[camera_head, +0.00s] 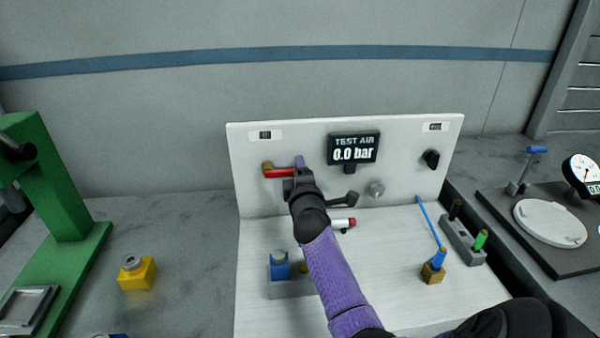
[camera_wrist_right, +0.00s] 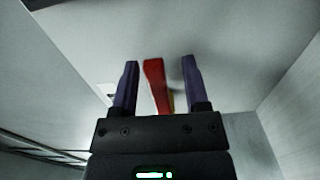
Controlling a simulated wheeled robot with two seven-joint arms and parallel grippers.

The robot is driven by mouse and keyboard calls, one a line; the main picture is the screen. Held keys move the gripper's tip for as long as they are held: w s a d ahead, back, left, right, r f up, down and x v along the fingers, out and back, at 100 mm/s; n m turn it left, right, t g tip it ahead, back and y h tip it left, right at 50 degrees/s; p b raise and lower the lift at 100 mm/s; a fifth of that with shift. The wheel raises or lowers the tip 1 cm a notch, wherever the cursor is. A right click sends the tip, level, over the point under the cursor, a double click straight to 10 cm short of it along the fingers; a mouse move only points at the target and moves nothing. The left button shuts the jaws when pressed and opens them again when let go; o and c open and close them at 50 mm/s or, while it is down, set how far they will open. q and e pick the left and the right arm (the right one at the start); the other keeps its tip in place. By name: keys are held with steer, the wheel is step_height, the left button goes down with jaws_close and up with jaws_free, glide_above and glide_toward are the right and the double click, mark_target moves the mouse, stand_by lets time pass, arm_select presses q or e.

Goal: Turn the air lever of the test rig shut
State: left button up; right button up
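The red air lever (camera_head: 277,173) lies roughly level on the white upright panel of the test rig (camera_head: 255,202), by a brass fitting (camera_head: 267,166) at its left end. The dark display (camera_head: 353,148) reads "TEST AIR 0.0 bar". My right gripper (camera_head: 297,168) is at the lever's right part, which it partly hides. In the right wrist view, the red lever (camera_wrist_right: 154,84) stands between the two purple fingers of the gripper (camera_wrist_right: 160,75), with a gap on each side, the left one narrower. The fingers are open. My left gripper is not in view.
A black knob (camera_head: 431,159) is on the panel's right. A blue-topped block (camera_head: 280,267) and a brass block with a blue hose (camera_head: 433,272) sit on the rig base. A yellow block (camera_head: 137,273) and green press (camera_head: 60,190) stand left, a gauge (camera_head: 582,174) right.

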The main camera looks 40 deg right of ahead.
steer(key=p+v, duration=0.2)
steer(key=v, duration=0.8)
